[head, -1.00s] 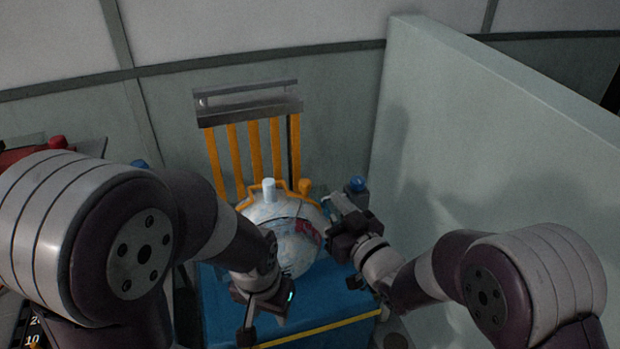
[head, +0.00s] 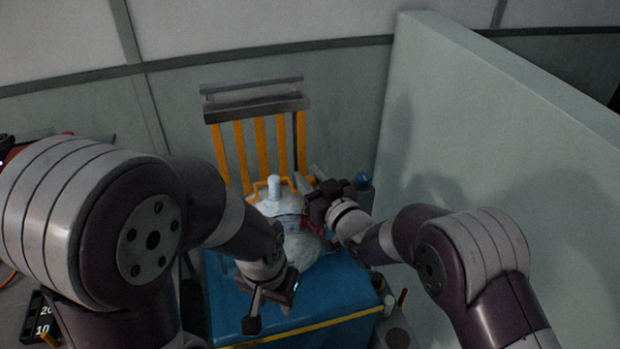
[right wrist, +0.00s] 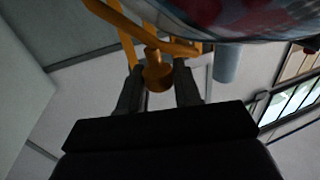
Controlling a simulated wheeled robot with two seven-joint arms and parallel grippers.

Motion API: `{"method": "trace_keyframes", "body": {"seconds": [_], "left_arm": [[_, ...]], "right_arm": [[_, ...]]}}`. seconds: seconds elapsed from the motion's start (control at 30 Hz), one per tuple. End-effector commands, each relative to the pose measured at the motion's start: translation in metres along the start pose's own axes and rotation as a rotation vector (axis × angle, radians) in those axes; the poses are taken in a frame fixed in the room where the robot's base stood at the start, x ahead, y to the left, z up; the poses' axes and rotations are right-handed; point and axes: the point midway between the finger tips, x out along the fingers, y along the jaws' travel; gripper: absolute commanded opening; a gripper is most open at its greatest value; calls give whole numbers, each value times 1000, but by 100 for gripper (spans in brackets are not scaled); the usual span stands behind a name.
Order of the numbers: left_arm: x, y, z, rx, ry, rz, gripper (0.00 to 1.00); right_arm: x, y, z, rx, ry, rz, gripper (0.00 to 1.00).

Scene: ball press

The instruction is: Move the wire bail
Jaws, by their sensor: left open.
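The orange wire bail (head: 259,186) curves around the top of a pale ball (head: 277,204) with a light blue peg (head: 275,187). In the right wrist view the bail (right wrist: 122,32) ends in an orange knob (right wrist: 157,76). My right gripper (head: 313,198) is at the ball's right side. In its wrist view (right wrist: 158,84) the fingers stand open on either side of the knob, with a gap showing on both sides. The knob is hidden in the head view. My left gripper (head: 272,306) is open and empty, in front of the ball and over the blue base.
The ball sits on a blue base (head: 235,305) with a yellow front stripe. Orange bars (head: 240,150) under a grey bracket (head: 255,100) rise behind it. A pale wall panel (head: 490,120) stands close on the right. A blue knob (head: 362,180) is beside my right gripper.

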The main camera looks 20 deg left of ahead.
Motion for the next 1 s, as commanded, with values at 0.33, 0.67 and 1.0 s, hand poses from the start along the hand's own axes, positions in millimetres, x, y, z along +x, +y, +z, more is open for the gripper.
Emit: {"method": "trace_keyframes", "body": {"seconds": [0.33, 0.67, 1.0], "left_arm": [[-11, 0, -1, 0, 0, 0, 44], [-59, 0, -7, 0, 0, 0, 44], [-117, 0, -14, 0, 0, 0, 44]], "right_arm": [[6, 2, -3, 13, -45, 1, 0], [35, 10, -5, 68, -259, 2, 0], [62, 17, 12, 126, -481, 3, 0]]}}
